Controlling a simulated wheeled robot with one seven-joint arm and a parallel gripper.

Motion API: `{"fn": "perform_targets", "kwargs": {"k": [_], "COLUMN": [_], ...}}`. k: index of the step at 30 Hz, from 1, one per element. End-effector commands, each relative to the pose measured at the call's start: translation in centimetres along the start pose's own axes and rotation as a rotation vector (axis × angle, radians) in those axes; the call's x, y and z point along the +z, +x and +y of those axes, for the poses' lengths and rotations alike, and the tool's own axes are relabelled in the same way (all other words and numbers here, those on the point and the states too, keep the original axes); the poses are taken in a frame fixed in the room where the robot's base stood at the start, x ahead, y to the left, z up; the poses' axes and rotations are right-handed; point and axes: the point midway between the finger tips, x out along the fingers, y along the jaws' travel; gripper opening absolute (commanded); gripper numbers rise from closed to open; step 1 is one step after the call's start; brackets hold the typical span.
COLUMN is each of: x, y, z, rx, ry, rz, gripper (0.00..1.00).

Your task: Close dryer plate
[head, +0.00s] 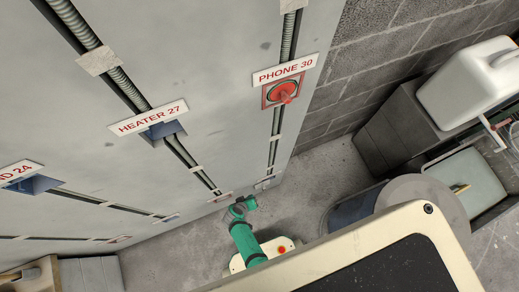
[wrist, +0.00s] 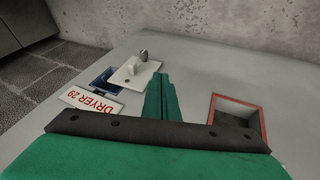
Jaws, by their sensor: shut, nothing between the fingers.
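In the wrist view the dryer plate (wrist: 131,74) is a white slab with a raised knob or handle. It sits beside a blue-lined opening (wrist: 104,83), which shows uncovered to the plate's left. The DRYER 29 label (wrist: 92,103) is below the opening and reads upside down. My gripper (wrist: 161,77) has its green fingers together, with nothing between them. They are just right of the plate; I cannot tell whether they touch it. In the head view my gripper (head: 240,209) is low by the wall panel, and the dryer plate cannot be made out there.
A red-framed opening (wrist: 238,111) lies right of my fingers. The grey panel (head: 215,60) carries conduits, a HEATER 27 label (head: 148,116) and a PHONE 30 label (head: 285,69) above a red knob (head: 283,91). A white jug (head: 470,80) stands right. Bare floor (head: 325,185) shows between.

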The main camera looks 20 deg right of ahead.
Motion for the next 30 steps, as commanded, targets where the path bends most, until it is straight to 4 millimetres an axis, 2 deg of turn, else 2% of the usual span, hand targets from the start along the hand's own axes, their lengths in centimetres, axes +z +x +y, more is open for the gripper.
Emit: {"fn": "perform_targets", "kwargs": {"k": [9,19,24,30], "x": [-0.1,-0.1,0.3,0.5], "y": [4.0,7.2,8.9,9.8], "z": [0.0,0.0,1.8,2.7], "rx": [0.001,-0.001,0.000,-0.001], "ry": [0.000,0.000,0.001,0.000], "rz": [-0.001,-0.001,0.000,0.001], "gripper": [0.00,0.00,0.00,0.00]}}
